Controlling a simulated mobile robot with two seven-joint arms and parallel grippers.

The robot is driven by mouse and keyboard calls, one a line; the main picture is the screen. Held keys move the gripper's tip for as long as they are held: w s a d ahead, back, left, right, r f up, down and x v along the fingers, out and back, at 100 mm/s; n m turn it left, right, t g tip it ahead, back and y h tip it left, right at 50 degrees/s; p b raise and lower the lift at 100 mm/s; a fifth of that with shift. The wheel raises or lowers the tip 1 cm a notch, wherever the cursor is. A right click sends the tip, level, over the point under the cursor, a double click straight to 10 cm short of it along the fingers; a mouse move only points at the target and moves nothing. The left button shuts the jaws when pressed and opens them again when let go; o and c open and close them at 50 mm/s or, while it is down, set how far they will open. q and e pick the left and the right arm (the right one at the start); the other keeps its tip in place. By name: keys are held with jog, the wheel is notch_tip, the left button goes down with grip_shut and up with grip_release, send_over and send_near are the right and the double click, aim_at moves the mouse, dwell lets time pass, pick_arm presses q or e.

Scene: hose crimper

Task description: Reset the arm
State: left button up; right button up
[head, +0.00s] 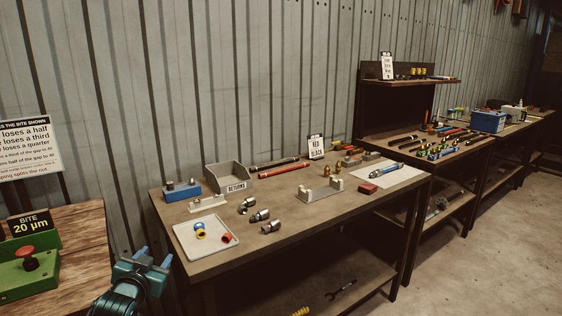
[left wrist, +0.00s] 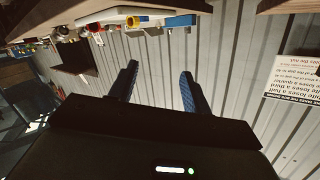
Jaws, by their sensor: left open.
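My left gripper (head: 152,262) is at the lower left of the head view, in the gap between the wooden table with the green box and the long workbench. Its two blue fingers are apart with nothing between them. They also show apart and empty in the left wrist view (left wrist: 157,88), against the corrugated wall. My right gripper is in neither view.
The workbench (head: 305,222) holds a grey returns bin (head: 228,177), a white tray (head: 203,238) and several metal fittings. The wooden table (head: 83,250) carries a green box with a red button (head: 28,262). Concrete floor (head: 480,260) is clear at right.

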pick_arm(q)
jog(key=s+d+f+g+h, duration=0.1)
jog(key=s+d+f+g, duration=0.1)
jog(key=s+d+f, duration=0.45)
jog(key=s+d+f+g+h, duration=0.1)
jog(key=s+d+f, duration=0.3)
jog(key=s+f, duration=0.5)
jog(key=s+d+f+g+h, duration=0.1)
jog(key=s+d, duration=0.2)
jog(key=s, duration=0.6)
jog(key=s+d+f+g+h, duration=0.1)
jog(key=s+d, duration=0.2)
jog(key=s, duration=0.7)
jog(key=shift+s+d+f, duration=0.15)
jog(key=shift+d+f, duration=0.05)
